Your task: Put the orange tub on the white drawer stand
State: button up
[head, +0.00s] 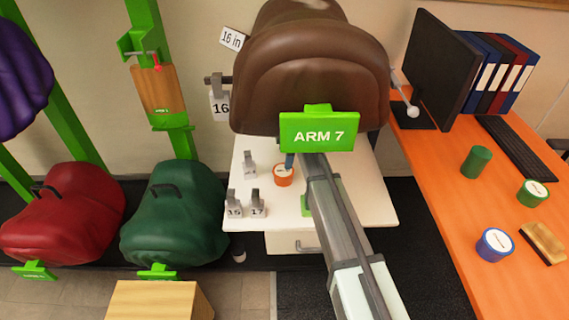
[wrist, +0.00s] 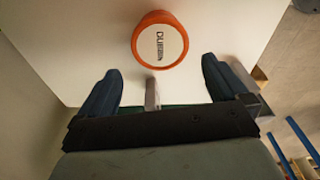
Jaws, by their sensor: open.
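The orange tub (head: 283,178) has a white lid with dark lettering. It stands upright on the white top of the drawer stand (head: 350,190), towards the back and left of the middle. In the wrist view the tub (wrist: 160,40) is just beyond my fingertips, over the white top (wrist: 60,50). My gripper (wrist: 161,76) is open, with nothing between its dark blue fingertips, and the tub lies roughly centred ahead of them, apart from both. In the head view one blue fingertip (head: 289,161) shows beside the tub; my arm hides the rest.
Grey numbered tags stand on the drawer stand, including 15 (head: 234,205) and 17 (head: 257,205). A brown saddle (head: 310,80) hangs over its back. Red (head: 65,215) and green (head: 175,215) saddles are left. The orange desk (head: 450,215) at right holds green and blue tubs.

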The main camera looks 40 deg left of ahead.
jog(key=r, duration=0.4)
jog(key=shift+w+d, duration=0.15)
jog(key=shift+w, duration=0.1)
